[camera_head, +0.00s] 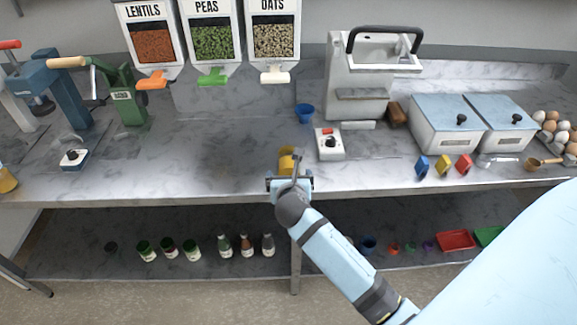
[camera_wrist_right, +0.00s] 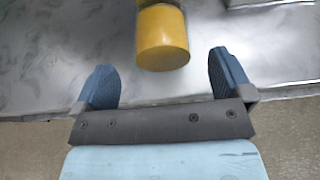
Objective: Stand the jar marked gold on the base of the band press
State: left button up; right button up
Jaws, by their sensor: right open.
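A yellow-gold cylinder (camera_head: 287,162), possibly the gold jar, is near the counter's front edge; I cannot read any marking. My right gripper (camera_head: 289,178) is open just in front of it. In the right wrist view the cylinder (camera_wrist_right: 162,38) lies ahead of and between the two blue fingers, not gripped. Its far part is cut off by the picture's edge. Presses stand at the left: a blue one (camera_head: 64,95) with a wooden handle, and a green one (camera_head: 129,98). I cannot tell which is the band press. My left gripper is not in view.
Lidded bins (camera_head: 447,125) are at right. The counter (camera_head: 205,165) left of the cylinder is clear. Bottles and jars stand on the lower shelf.

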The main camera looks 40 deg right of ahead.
aim_at(289, 173)
jog(key=shift+x, duration=2.8)
jog(key=shift+s+r, duration=0.1)
jog(key=shift+r, duration=0.1)
jog(key=c, duration=1.3)
notch_tip(289, 173, up, 10)
jog(key=shift+f+p, duration=0.1)
jog(key=shift+p, duration=0.45)
jog(key=shift+c, duration=0.2)
jog(key=shift+a+r, duration=0.1)
jog(key=shift+r, duration=0.3)
jog(key=s+a+r+n+t+y+p, duration=0.2)
jog(key=s+a+r+n+y+p, duration=0.3)
jog(key=s+a, duration=0.5)
jog(key=shift+s+a+r+n+y+p, duration=0.35)
jog(key=shift+a+r+n+y, duration=0.35)
jog(key=shift+a+y, duration=0.35)
jog(key=shift+f, duration=0.1)
